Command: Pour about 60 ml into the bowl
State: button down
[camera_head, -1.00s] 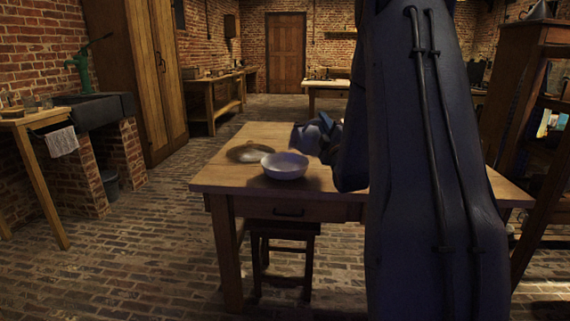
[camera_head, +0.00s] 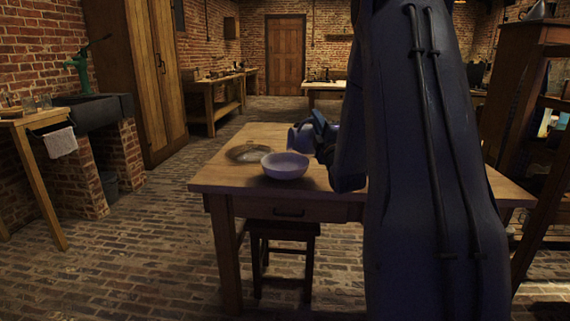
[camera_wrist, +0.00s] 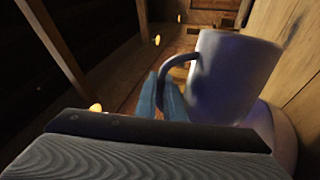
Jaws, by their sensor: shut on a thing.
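The pale bowl (camera_head: 285,166) stands upright on the wooden table near its front left edge. My gripper (camera_head: 326,138) is just above and right of the bowl in the head view, partly behind my arm. It is shut on a pale mug (camera_head: 300,138), which looks tilted over the bowl's back right side. In the wrist view, the blue fingers (camera_wrist: 170,97) are at the handle of the mug (camera_wrist: 234,80). A pale rounded surface below the mug looks like the bowl (camera_wrist: 284,140). The mug's inside and any liquid are hidden.
A round, shallow dish (camera_head: 248,153) lies on the table (camera_head: 225,181) just behind and left of the bowl. A stool (camera_head: 284,230) stands under the table's front. The table's left part is otherwise clear. My arm hides much of its right part.

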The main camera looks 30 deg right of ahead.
jog(key=shift+w+a+n+b, duration=0.1)
jog(key=shift+a+n+b, duration=0.2)
jog(key=shift+a+n, duration=0.15)
jog(key=shift+y, duration=0.4)
jog(key=shift+a+n, duration=0.1)
jog(key=shift+n, duration=0.25)
jog(key=shift+a+r, duration=0.1)
jog(key=shift+s+t, duration=0.2)
jog(key=shift+t, duration=0.1)
jog(key=shift+a+r+n+y+b, duration=0.2)
jog(key=shift+a+n+y+b, duration=0.25)
jog(key=shift+n, duration=0.35)
dwell(0.6)
jog(key=s+d+f+m+g+h+p, duration=0.1)
jog(key=d+m+h+p, duration=0.3)
jog(key=d+m, duration=0.3)
jog(key=shift+s+d+m, duration=0.2)
jog(key=shift+m, duration=0.8)
